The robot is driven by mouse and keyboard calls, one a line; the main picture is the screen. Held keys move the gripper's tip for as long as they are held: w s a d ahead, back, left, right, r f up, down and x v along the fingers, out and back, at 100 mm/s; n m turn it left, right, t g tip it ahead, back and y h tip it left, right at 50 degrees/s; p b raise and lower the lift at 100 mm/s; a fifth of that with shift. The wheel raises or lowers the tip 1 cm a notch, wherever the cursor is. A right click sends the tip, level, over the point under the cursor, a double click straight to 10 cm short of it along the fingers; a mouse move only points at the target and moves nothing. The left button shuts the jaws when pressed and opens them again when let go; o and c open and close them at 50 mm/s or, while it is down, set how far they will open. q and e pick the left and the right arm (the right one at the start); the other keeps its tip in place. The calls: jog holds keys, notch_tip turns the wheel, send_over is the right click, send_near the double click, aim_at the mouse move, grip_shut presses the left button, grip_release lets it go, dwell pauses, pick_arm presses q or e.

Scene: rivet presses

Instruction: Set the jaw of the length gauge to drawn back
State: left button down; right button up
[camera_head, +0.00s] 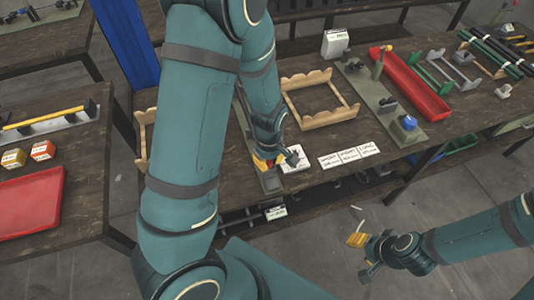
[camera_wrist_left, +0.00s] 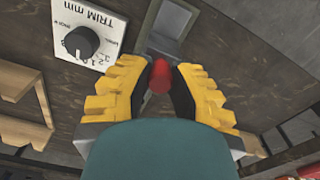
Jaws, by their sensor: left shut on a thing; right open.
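The length gauge shows as a narrow grey metal strip (camera_head: 270,183) on the bench, mostly hidden under my left arm. In the left wrist view its grey metal part (camera_wrist_left: 176,25) lies beyond the fingers. My left gripper (camera_head: 264,160) is at the gauge. In the left wrist view its yellow fingers (camera_wrist_left: 158,88) are closed around a red knob (camera_wrist_left: 172,82), which seems to belong to the gauge's jaw. Whether the jaw is forward or drawn back cannot be told. My right gripper (camera_head: 357,240) is open and empty, in front of the bench above the floor.
A white trim dial plate (camera_wrist_left: 88,38) with a black knob is beside the left gripper. Further right are a green-grey press base (camera_head: 385,105) and a red tray (camera_head: 410,85).

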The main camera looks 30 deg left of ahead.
pick_arm(q)
jog(key=shift+s+d+f, duration=0.1)
jog(key=shift+s, duration=0.1)
jog(key=c, duration=0.8)
grip_release()
jog(key=shift+w+r, duration=0.1)
jog(key=shift+r, duration=0.15)
notch_tip(320, 180, up, 12)
jog(key=shift+f, duration=0.2)
